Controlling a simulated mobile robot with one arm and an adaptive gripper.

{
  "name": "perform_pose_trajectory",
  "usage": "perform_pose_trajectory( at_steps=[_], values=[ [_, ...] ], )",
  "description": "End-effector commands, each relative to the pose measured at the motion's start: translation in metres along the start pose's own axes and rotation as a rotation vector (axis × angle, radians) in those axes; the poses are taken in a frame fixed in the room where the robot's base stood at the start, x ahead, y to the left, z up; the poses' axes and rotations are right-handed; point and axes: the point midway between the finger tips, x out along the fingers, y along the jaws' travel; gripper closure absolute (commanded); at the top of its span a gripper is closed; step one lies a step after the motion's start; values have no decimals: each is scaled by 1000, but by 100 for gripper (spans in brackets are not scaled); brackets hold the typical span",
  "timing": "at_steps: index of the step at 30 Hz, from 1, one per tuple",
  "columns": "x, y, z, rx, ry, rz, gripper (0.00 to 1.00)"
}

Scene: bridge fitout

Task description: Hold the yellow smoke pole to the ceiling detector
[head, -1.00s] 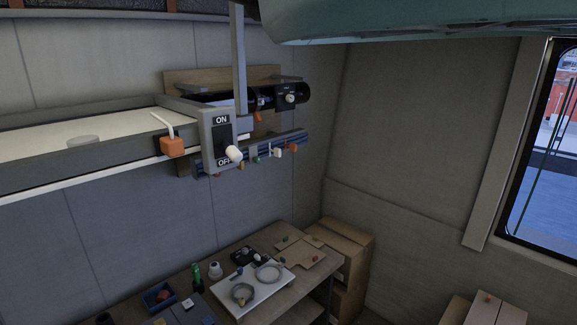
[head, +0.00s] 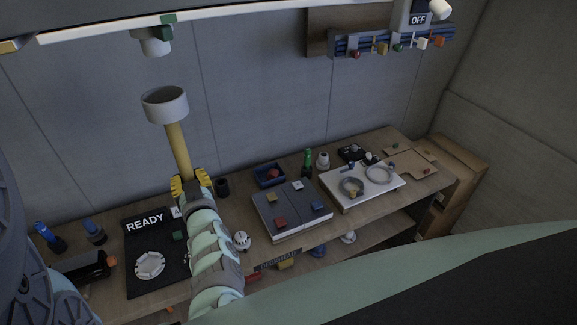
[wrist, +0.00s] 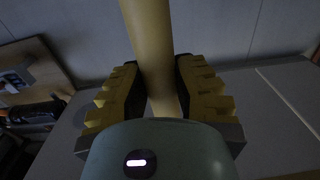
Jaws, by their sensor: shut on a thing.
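My gripper (head: 190,183) is shut on the yellow smoke pole (head: 177,148), which stands nearly upright with a wide pale cup (head: 165,104) at its top. In the wrist view the gripper's yellow ridged fingers (wrist: 164,98) lie on both sides of the pole (wrist: 148,40); its cup is out of that frame. A white round fitting that looks like the ceiling detector (head: 154,45) hangs under the overhead panel, beside a green block (head: 168,25). In the head view the cup appears just below the detector, with a visible gap between them. Their difference in depth is hard to tell.
A rail with coloured knobs (head: 392,42) is at upper right. The overhead panel's edge (head: 200,14) crosses the top.

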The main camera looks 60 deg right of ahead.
Motion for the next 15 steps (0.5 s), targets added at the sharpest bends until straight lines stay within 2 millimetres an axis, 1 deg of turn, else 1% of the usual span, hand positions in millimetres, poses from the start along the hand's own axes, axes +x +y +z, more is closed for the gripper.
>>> perform_pose_trajectory(
  at_steps=[1,4,7,15],
  values=[
    [-1,14,2,-4,4,25,100],
    [-1,25,1,-2,11,42,100],
    [-2,28,0,-2,12,47,100],
    [-2,27,0,-2,11,46,100]
  ],
)
